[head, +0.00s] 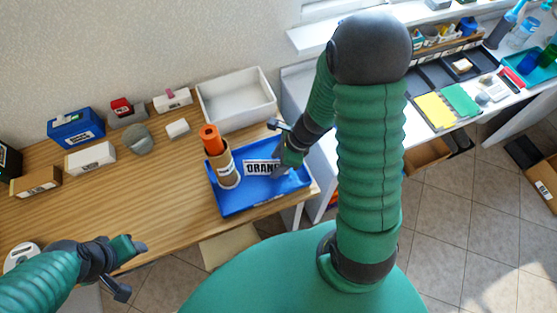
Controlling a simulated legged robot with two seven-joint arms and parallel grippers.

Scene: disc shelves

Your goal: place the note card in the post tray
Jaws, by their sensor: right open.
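A white note card (259,168) with the bold dark letters "ORANG" showing is at the blue tray (234,206), which looks like the post tray. The card appears to be over the tray's floor; I cannot tell if it lies flat. Its right end is partly hidden by my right gripper (277,148). That gripper is open, with one finger by the card's right end and the other above the tray's back edge. My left gripper (130,268) is open and empty near the table's front left edge.
A brown tube (228,172) with an orange top stands in the blue tray's left part. An empty white bin (240,112) is behind the tray. Boxes, a blue bin (75,128) and a grey stone-like lump (139,140) line the back. The wooden table's middle is clear.

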